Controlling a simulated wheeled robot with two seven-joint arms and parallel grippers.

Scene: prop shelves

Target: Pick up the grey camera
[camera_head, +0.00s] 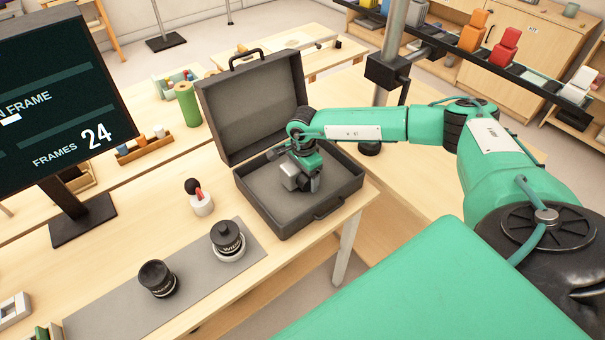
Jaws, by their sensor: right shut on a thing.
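The grey camera (289,170) shows as a small light-grey block inside the open dark case, partly hidden by my gripper. My right gripper (308,182) points down into the case and is shut on the camera. I cannot tell whether the camera touches the case floor. The case (283,228) sits on the wooden table with its lid raised at the back. My left gripper is not in view.
A grey mat (196,283) left of the case holds two black lenses (158,278) (227,238). A monitor (60,90) is at left, a green cylinder (187,104) behind. A dark shelf rail (490,66) spans the upper right.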

